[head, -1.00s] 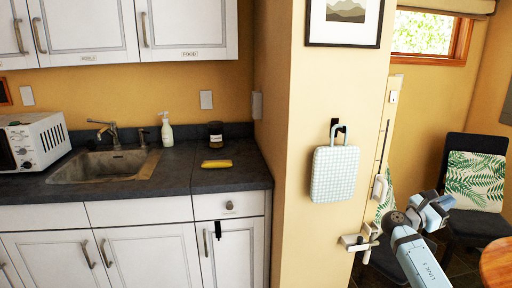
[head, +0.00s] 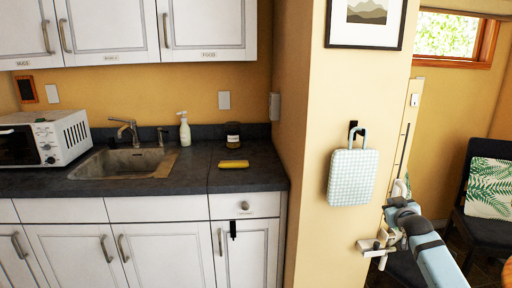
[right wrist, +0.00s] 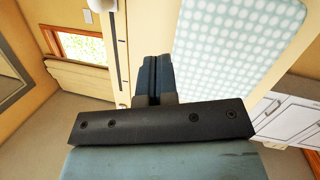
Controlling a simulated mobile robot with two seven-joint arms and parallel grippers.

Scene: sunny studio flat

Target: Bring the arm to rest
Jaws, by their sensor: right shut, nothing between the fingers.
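My right arm (head: 437,258) comes in from the lower right in the head view. My right gripper (head: 400,208) is at its far end, in front of the door edge, and mostly hidden by the wrist. In the right wrist view, the two dark blue fingers (right wrist: 154,80) are together and hold nothing. A pale blue checked bag (head: 352,178) hangs on a black hook, left of my gripper. The bag also fills the upper right of the right wrist view (right wrist: 235,55). My left gripper is not in view.
A metal latch (head: 374,248) juts from the wall corner close to my wrist. A dark chair with a leaf-print cushion (head: 489,187) stands at the right. The counter (head: 220,180) at left holds a microwave, a soap bottle, a jar and a yellow item.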

